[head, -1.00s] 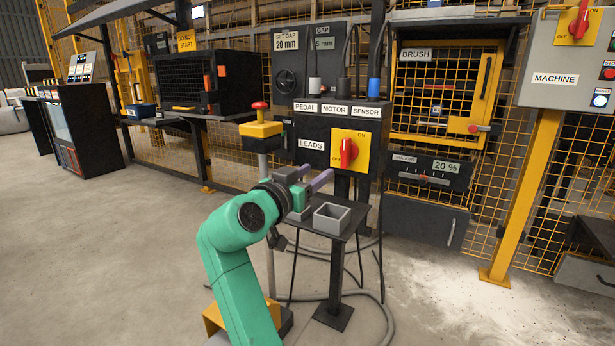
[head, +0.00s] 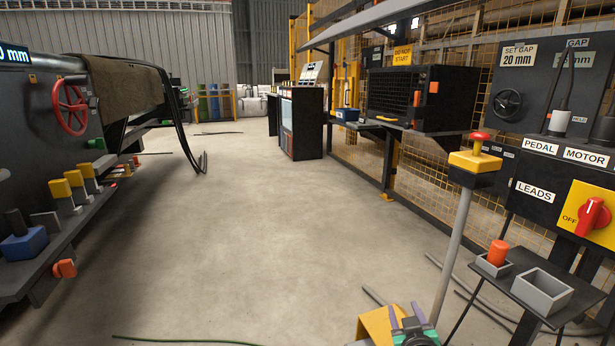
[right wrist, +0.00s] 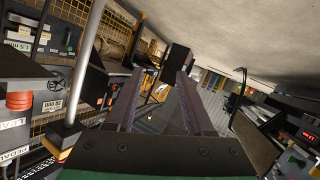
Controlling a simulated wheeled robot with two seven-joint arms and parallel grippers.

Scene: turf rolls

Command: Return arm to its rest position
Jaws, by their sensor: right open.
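My right gripper (head: 406,314) is low at the bottom edge of the head view, with its green body partly cut off by the frame. Its two purple-grey fingers stand apart with nothing between them. The right wrist view shows the same open fingers (right wrist: 157,85) with a clear gap. The gripper is left of the small stand and apart from it. My left gripper is not in view.
The grey post (head: 456,250) of the yellow pedestal with a red button (head: 479,142) stands just right of my gripper. An orange cylinder (head: 498,252) sits in a small tray beside an empty grey tray (head: 543,291). Open floor (head: 290,240) lies left.

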